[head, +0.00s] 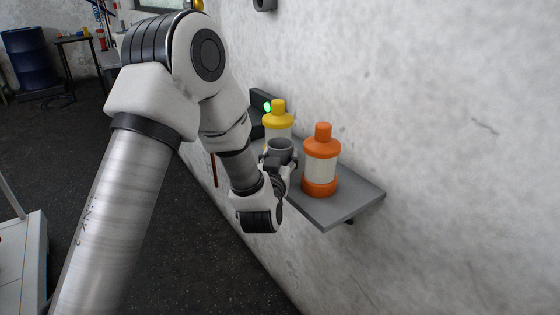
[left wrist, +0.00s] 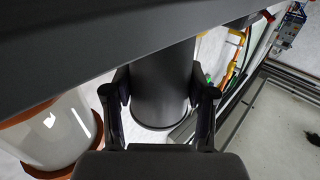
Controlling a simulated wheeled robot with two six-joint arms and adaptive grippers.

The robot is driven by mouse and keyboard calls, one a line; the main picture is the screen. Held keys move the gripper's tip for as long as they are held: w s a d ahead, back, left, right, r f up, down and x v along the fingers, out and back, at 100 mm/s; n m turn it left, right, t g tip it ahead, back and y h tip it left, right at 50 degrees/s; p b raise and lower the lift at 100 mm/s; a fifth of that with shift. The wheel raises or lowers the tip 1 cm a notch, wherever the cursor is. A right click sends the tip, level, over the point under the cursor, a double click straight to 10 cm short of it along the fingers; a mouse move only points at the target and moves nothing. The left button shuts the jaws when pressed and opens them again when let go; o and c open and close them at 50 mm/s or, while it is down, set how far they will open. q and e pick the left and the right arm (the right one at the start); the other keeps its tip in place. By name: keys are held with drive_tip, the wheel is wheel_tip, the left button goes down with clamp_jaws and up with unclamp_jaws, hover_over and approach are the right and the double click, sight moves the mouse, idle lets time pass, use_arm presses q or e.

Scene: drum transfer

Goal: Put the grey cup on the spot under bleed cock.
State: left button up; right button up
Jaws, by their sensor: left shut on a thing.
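The grey cup (head: 281,147) is held in my left gripper (head: 279,166), beside the wall shelf in the head view. Its open rim faces up. In the left wrist view the dark grey cup (left wrist: 160,95) fills the space between the two fingers of my left gripper (left wrist: 160,100), one on each side. I cannot make out the bleed cock or the spot under it in either view. My right gripper is not in view.
A grey wall shelf (head: 345,203) carries an orange bottle (head: 321,165) just right of the cup and a yellow bottle (head: 278,121) behind it. A dark box with a green light (head: 267,106) is beyond. A blue drum (head: 30,60) stands far left.

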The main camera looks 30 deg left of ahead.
use_arm(q)
wheel_tip(320, 180, up, 3)
drive_tip(key=p, duration=0.2)
drive_tip(key=shift+r+p, duration=0.15)
drive_tip(key=shift+p, duration=0.15)
drive_tip(key=shift+s+d+r, duration=0.1)
drive_tip(key=shift+s+r, duration=0.05)
drive_tip(key=shift+r, duration=0.1)
drive_tip(key=d+b+v, duration=0.1)
drive_tip(key=v, duration=0.7)
drive_tip(key=p, duration=1.5)
approach(278, 150)
drive_tip(key=s+d, duration=0.1)
drive_tip(key=s+d+r, duration=0.1)
drive_tip(key=d, duration=0.1)
drive_tip(key=shift+s+d+r, duration=0.1)
drive_tip(key=shift+r, duration=0.1)
